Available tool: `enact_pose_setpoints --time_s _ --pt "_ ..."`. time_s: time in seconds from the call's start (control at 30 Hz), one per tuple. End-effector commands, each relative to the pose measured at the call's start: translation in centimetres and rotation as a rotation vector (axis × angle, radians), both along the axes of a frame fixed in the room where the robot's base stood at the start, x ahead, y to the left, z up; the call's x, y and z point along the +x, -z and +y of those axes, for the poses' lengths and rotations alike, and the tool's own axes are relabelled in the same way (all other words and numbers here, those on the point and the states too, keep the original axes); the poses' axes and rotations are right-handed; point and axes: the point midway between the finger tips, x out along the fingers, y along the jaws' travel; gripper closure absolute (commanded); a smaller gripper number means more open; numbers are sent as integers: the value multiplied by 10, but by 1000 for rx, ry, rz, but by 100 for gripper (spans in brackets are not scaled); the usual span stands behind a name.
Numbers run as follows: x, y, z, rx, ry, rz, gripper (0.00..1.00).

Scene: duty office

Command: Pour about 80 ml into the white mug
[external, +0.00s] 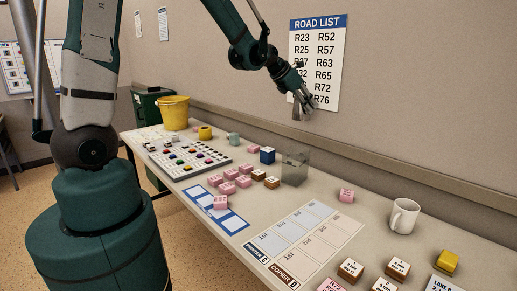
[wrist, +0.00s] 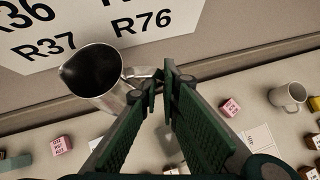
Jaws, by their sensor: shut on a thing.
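The white mug (external: 403,217) stands upright on the table at the right; it also shows at the right of the wrist view (wrist: 286,96). A grey metal jug (wrist: 112,98) with a spout and a dark inside is at the left of the wrist view, its mouth facing the camera. My gripper (wrist: 164,84) is shut on the jug at its handle side. In the external view my gripper (external: 308,101) is high above the table, in front of the wall, left of the mug and apart from it. The liquid inside the jug cannot be made out.
A clear container (external: 295,168) stands below my gripper. Pink blocks (external: 228,187), a blue block (external: 267,155) and a button panel (external: 186,157) lie to the left. A printed sheet (external: 305,235) lies left of the mug. A yellow bucket (external: 173,113) stands at the far end.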

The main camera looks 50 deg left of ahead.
Motion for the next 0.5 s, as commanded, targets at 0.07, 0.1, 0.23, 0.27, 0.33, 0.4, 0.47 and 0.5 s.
enact_pose_setpoints --time_s 0.07,0.1,0.23,0.27,0.33,0.4,0.47,0.5 --pt "0 -7 0 0 0 0 100" --pt "0 -10 0 0 0 0 100" --pt "0 -19 0 0 0 0 100" --pt "0 -21 0 0 0 0 100" --pt "0 -26 0 0 0 0 100" --pt "0 -30 0 0 0 0 100" --pt "0 -34 0 0 0 0 100" --pt "0 -37 0 0 0 0 100"
